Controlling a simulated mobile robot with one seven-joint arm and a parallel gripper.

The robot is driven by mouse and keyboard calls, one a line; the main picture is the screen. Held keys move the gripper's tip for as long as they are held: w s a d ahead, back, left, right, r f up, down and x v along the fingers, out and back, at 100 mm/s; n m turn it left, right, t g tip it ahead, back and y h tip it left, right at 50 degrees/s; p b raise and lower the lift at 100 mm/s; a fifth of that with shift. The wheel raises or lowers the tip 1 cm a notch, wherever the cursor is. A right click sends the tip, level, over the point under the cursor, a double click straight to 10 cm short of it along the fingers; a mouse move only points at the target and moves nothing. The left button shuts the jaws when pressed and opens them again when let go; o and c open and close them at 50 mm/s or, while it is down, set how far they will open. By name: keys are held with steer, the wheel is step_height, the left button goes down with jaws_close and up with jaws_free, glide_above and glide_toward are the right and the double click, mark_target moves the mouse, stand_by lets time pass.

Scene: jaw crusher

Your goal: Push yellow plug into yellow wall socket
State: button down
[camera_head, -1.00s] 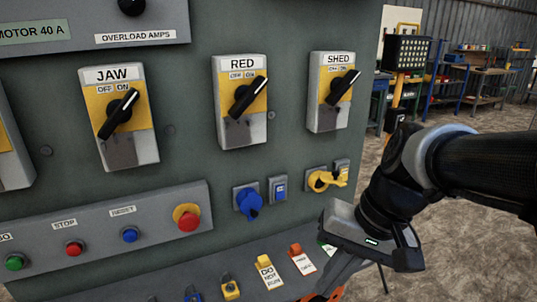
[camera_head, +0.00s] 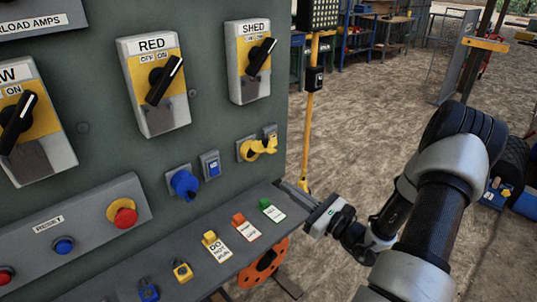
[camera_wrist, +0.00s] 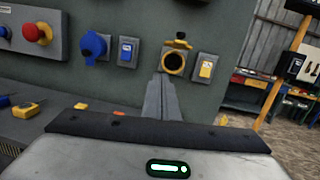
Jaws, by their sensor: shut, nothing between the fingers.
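No yellow plug can be made out for certain. My gripper (camera_head: 282,185) is right of and below the socket. In the wrist view its shut fingers (camera_wrist: 160,82) point toward the panel, just below and left of the ring, with nothing between them. Contact with the panel cannot be told.
A blue socket (camera_head: 183,184) and a blue switch (camera_head: 209,164) are left of the yellow socket. A yellow switch (camera_wrist: 206,69) is right of it. Below, a ledge (camera_head: 195,245) carries tags and small blue and yellow locks. Open floor lies right of the panel.

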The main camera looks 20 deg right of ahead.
mark_target(264, 144)
steer(key=w+a+r+m+t+h, duration=0.1)
steer(key=w+r, duration=0.3)
steer(key=w, duration=0.5)
steer(key=shift+w+a+r+m, duration=0.3)
steer(key=shift+a+m, duration=0.1)
steer(key=shift+a, duration=0.1)
